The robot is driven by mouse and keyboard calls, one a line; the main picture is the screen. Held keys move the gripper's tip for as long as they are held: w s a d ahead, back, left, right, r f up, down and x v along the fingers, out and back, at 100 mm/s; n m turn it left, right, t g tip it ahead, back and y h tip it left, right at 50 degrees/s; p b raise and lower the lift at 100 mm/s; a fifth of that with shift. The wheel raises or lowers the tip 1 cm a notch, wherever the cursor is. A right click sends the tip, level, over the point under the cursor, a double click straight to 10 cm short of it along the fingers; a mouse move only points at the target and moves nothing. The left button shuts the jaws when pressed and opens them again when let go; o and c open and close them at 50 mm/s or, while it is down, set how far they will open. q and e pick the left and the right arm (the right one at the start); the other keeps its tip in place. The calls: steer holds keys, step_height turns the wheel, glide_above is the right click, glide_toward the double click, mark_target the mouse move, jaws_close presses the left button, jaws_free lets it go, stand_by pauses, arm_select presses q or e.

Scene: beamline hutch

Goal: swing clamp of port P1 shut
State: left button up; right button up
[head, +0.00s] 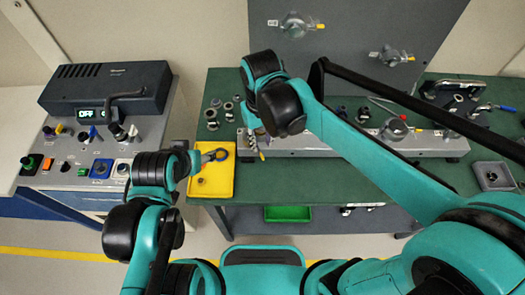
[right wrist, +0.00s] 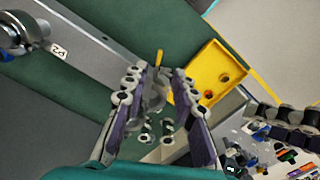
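Port P1 is a grey round fitting (right wrist: 156,92) with a yellow-tipped clamp lever (right wrist: 159,58). It shows between my right gripper's fingers in the right wrist view. In the head view it is at the left end of the grey rail (head: 330,143), mostly hidden by my right gripper (head: 258,143), and a yellow tip shows beside it. My right gripper (right wrist: 158,97) is open, with one finger on each side of the fitting. I cannot tell whether they touch. My left gripper (head: 203,158) is over the yellow tray's left edge; its fingers are unclear.
The yellow tray (head: 212,190) holds small round parts. Another port (head: 396,128) with a yellow-tipped lever is farther right on the rail. A P2 label (right wrist: 58,51) shows beside a port in the wrist view. A control console (head: 105,90) stands at left. Loose fittings lie behind the rail.

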mark_target(262, 156)
step_height(262, 156, down, 7)
steer(key=shift+r+b, duration=0.1)
steer(key=shift+b, duration=0.8)
jaws_close()
